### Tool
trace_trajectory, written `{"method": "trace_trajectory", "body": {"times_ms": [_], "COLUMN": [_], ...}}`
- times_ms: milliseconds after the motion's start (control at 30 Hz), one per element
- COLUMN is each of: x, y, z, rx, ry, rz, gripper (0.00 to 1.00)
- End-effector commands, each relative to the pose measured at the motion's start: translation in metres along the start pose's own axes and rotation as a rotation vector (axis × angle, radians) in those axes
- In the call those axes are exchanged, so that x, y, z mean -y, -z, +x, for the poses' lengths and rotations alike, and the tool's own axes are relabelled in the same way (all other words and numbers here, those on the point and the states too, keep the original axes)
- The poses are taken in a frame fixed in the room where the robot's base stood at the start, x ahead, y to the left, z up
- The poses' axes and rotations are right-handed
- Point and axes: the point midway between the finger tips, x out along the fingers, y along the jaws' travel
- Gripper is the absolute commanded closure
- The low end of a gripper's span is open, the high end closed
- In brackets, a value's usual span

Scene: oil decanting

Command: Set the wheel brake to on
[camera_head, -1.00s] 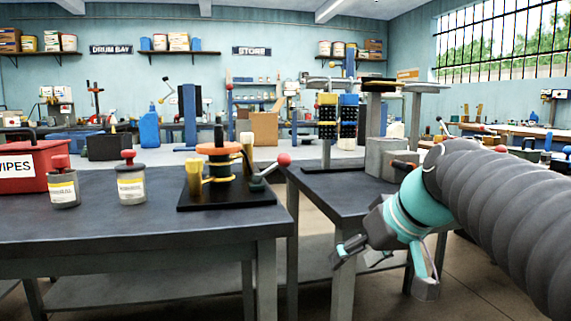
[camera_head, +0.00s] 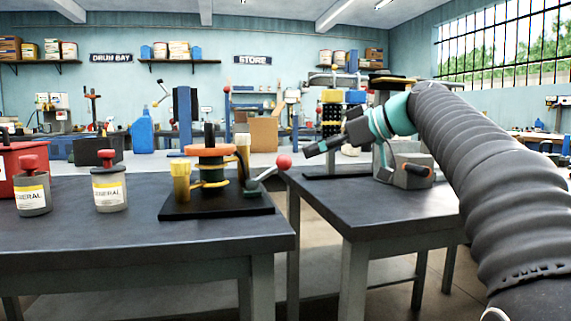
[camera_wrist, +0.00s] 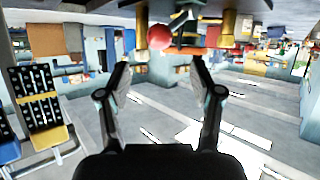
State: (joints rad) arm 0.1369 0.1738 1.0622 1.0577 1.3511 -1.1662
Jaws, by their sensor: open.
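A fixture with an orange wheel (camera_head: 211,151) on a black base plate (camera_head: 217,209) stands on the left bench. Yellow posts flank the wheel. A lever (camera_head: 264,175) with a red ball knob (camera_head: 284,161) angles up to the right from the plate's right side. I take it for the wheel brake; no on or off marking is legible. My gripper (camera_head: 312,150) is raised to the right of the knob in the head view, pointing left. In the wrist view the open, empty fingers (camera_wrist: 160,74) face the red knob (camera_wrist: 159,37), which shows beyond them near the top.
Two labelled canisters (camera_head: 109,188) (camera_head: 33,191) and a red wipes box (camera_head: 15,168) stand left of the fixture. The right bench (camera_head: 375,208) carries a grey block (camera_head: 405,170) and a rack beneath my arm. A gap separates the benches.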

Motion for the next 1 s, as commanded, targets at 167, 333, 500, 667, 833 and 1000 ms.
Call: {"method": "trace_trajectory", "body": {"times_ms": [167, 333, 500, 667, 833, 1000], "x": [0.000, -0.001, -0.002, -0.003, -0.003, -0.003], "y": [-0.001, -0.002, -0.002, -0.002, -0.002, -0.002], "z": [0.035, 0.065, 0.087, 0.098, 0.101, 0.101], "rx": [0.002, 0.002, 0.002, 0.002, 0.001, 0.002], "ry": [0.003, 0.000, -0.003, -0.005, -0.005, -0.005], "rz": [0.002, 0.003, 0.003, 0.003, 0.003, 0.003], "gripper": [0.35, 0.35, 0.35, 0.35, 0.35, 0.35]}}
